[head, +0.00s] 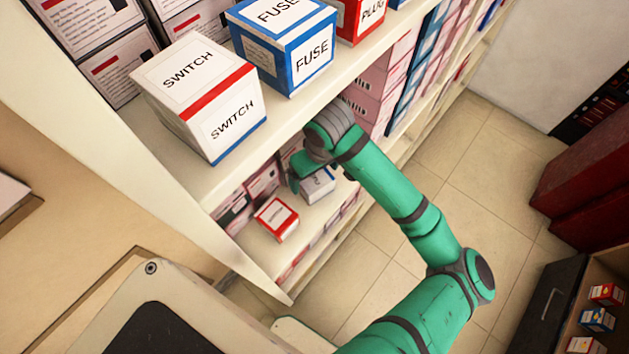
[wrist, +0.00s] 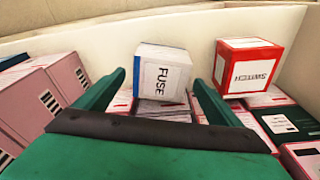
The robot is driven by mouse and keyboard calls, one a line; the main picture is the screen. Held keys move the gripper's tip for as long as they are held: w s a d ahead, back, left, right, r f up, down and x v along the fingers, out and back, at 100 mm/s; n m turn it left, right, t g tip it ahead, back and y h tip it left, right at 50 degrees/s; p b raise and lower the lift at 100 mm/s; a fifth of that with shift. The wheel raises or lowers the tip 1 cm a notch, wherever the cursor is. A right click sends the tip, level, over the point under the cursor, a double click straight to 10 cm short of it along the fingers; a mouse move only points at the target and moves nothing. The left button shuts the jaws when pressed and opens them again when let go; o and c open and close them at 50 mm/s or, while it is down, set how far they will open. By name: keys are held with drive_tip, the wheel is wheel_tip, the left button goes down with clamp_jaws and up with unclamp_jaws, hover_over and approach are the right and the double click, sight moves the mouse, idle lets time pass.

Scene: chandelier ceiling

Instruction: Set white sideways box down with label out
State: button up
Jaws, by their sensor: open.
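A white box with blue edging and a FUSE label (head: 318,185) sits on the lower shelf (head: 310,222), partly hidden by my gripper in the head view. In the wrist view this FUSE box (wrist: 163,72) has its lettering turned sideways on the face towards the camera. My gripper (head: 296,176) reaches into the lower shelf. In the wrist view my gripper (wrist: 158,80) is open, one finger at each side of the FUSE box, with visible gaps. I cannot tell how far the box lies between the fingertips.
A red-and-white SWITCH box (head: 277,218) is beside the FUSE box; it also shows in the wrist view (wrist: 250,68). Pink boxes (wrist: 60,85) stand close by. The upper shelf, above my gripper, holds a large SWITCH box (head: 205,95) and a blue FUSE box (head: 283,45).

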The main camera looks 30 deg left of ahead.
drive_tip(key=shift+w+a+f, duration=0.1)
drive_tip(key=shift+a+f, duration=0.05)
drive_tip(key=shift+f, duration=1.2)
drive_tip(key=shift+c, duration=0.5)
drive_tip(key=c, duration=1.2)
drive_tip(key=shift+r, duration=0.1)
